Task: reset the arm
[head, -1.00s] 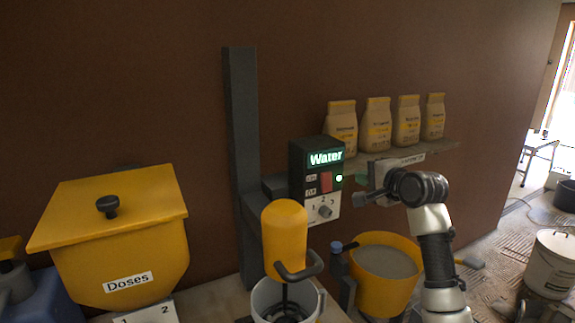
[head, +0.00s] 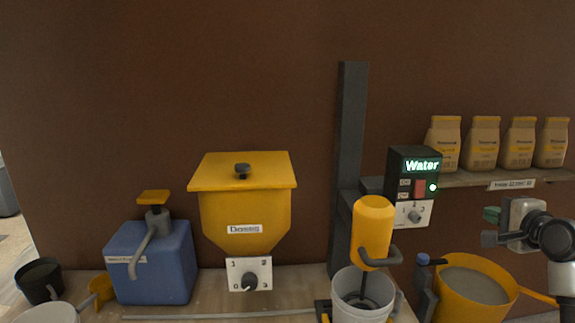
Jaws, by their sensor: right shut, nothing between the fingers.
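My right gripper (head: 492,238) is at the right edge of the head view, its arm coming in from the right. It is shut and empty, pointing left. It appears above the yellow bucket of grey mix (head: 472,288) and to the right of the water control box (head: 412,188). It touches nothing that I can see. My left gripper is not in view.
A yellow mixer (head: 372,228) stands over a white bucket (head: 359,310) by a dark column (head: 348,150). Left are a yellow doses hopper (head: 243,205) and a blue canister (head: 152,263). A shelf (head: 482,181) holds several paper bags (head: 482,143).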

